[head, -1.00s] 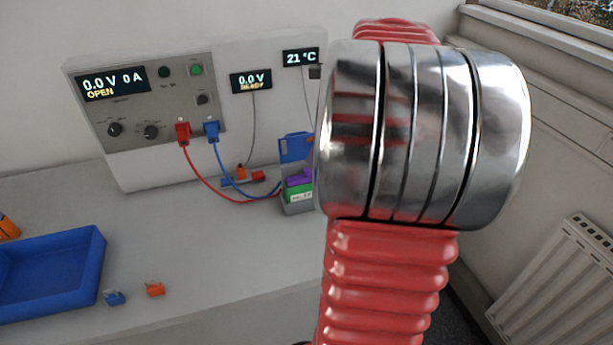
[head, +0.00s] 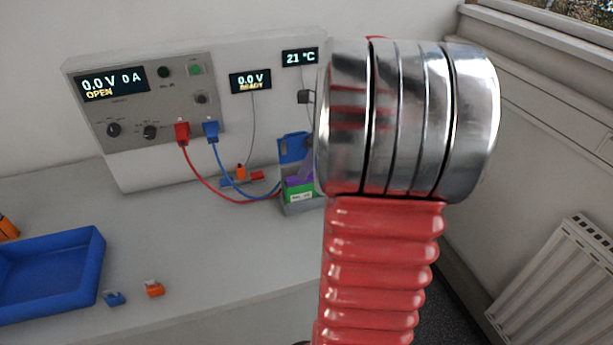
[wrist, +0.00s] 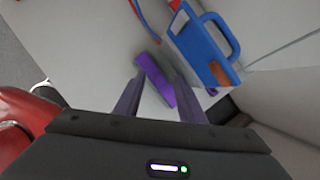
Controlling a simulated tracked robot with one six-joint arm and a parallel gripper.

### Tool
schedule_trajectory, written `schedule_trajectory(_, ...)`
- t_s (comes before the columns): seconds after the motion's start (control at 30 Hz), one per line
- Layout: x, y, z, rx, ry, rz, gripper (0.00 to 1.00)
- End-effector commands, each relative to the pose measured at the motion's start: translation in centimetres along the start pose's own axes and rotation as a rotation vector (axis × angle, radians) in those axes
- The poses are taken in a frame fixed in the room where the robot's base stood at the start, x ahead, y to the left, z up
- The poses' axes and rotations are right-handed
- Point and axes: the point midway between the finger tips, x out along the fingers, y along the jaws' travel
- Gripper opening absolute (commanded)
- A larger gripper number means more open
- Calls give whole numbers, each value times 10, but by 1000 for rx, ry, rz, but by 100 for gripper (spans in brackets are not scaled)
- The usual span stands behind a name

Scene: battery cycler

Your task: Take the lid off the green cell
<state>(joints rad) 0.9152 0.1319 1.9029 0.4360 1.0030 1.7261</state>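The green cell (head: 299,194) stands in a grey holder on the bench in the head view, partly behind my arm. A purple lid (head: 296,182) shows at its top, partly hidden. In the wrist view, the purple lid (wrist: 155,80) is a slanted strip between the fingers of my gripper (wrist: 158,80). The fingers stand apart on either side, with a visible gap beside the right finger. I cannot tell whether the left finger touches the lid. The green body is not clear in the wrist view.
A blue piece with a handle (wrist: 205,45) is close right of the fingers; it also shows behind the cell in the head view (head: 293,148). Red (head: 205,184) and blue (head: 222,165) cables run from the cycler panel (head: 150,100).

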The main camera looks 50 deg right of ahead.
Motion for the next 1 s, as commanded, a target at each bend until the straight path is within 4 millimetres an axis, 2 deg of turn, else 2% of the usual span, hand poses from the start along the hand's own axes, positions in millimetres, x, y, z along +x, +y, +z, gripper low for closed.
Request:
schedule_trajectory(0.57, 2, 0, 1, -1, -1, 0, 36)
schedule_trajectory(1.0, 2, 0, 1, -1, -1, 0, 5)
